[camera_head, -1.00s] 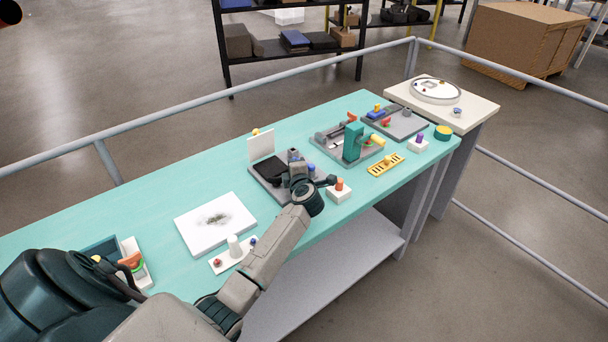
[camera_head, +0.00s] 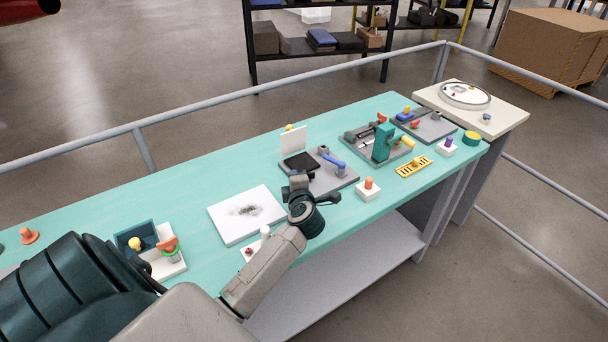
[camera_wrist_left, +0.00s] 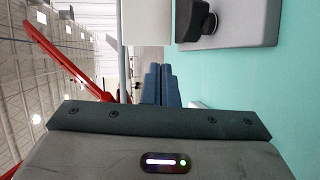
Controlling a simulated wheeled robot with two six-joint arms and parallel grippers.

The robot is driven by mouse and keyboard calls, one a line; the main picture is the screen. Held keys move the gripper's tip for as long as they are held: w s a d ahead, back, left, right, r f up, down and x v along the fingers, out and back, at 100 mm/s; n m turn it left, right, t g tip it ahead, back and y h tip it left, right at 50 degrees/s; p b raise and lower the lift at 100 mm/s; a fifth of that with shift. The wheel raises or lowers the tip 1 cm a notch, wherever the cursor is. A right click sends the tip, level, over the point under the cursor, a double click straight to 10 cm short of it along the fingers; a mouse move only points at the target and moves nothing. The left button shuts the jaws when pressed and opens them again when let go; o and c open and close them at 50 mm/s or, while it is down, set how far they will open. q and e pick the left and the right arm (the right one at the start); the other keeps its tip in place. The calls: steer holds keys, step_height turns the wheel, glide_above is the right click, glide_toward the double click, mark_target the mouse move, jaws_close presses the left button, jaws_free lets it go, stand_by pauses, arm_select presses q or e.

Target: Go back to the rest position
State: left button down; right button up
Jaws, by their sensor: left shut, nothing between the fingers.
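My left gripper (camera_head: 298,184) is over the front edge of the teal bench (camera_head: 190,205), in front of a grey fixture and beside a white board. Its forearm comes in from the lower left in the head view. In the left wrist view its two blue-grey fingers (camera_wrist_left: 161,85) lie together, shut and empty. My right gripper is not in view.
The grey fixture (camera_head: 342,182) has a blue handle and a black pad. The white board (camera_head: 225,225) lies left of it. A blue tray (camera_head: 127,235) holds small parts. More fixtures stand farther right. A grey rail (camera_head: 215,102) runs behind the bench.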

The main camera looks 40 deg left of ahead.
arm_select(q)
steer(key=shift+s+d, duration=0.1)
steer(key=s+d+r+m+t+h, duration=0.3)
steer(key=d+r+m+t+h, duration=0.7)
steer(key=d+m, duration=0.45)
steer(key=s+d+f+m+g+h, duration=0.85)
steer(key=s+d+f+m, duration=0.2)
steer(key=d+m, duration=0.3)
steer(key=s+a+f+g+y, duration=0.4)
steer(key=s+a, duration=0.1)
steer(key=s, duration=0.4)
steer(key=s+a+f+g+y, duration=0.3)
steer(key=s+a+g+y, duration=0.15)
steer(key=s, duration=0.45)
steer(key=s+a+f+g, duration=0.1)
steer(key=a+f+g, duration=0.15)
steer(key=f, duration=3.05)
steer(key=s+a+f, duration=0.1)
steer(key=s+f, duration=1.6)
steer(key=s, duration=0.1)
steer(key=shift+a+h, duration=0.3)
steer(key=shift+h, duration=0.1)
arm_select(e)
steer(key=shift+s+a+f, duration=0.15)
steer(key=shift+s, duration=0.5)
